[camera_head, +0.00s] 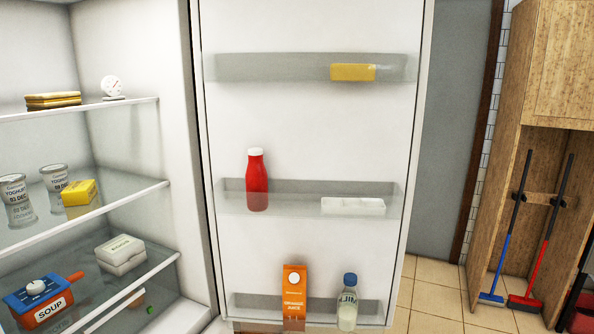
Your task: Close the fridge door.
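The fridge door (310,125) stands wide open in the head view, its inner side facing me, hinged at its left edge beside the fridge body (152,60). Its bins hold a yellow item (352,72) at the top, a red bottle (257,182) and a white tray (352,205) in the middle, and an orange juice carton (293,297) and a milk bottle (348,303) at the bottom. Neither of my grippers shows in this view.
Fridge shelves (110,205) at the left hold yoghurt cups (17,200), a yellow pack (80,195), an egg carton (120,253) and a soup box (40,302). At the right, a wooden cabinet (565,60) holds brooms (553,235). Tiled floor (435,295) shows between door and cabinet.

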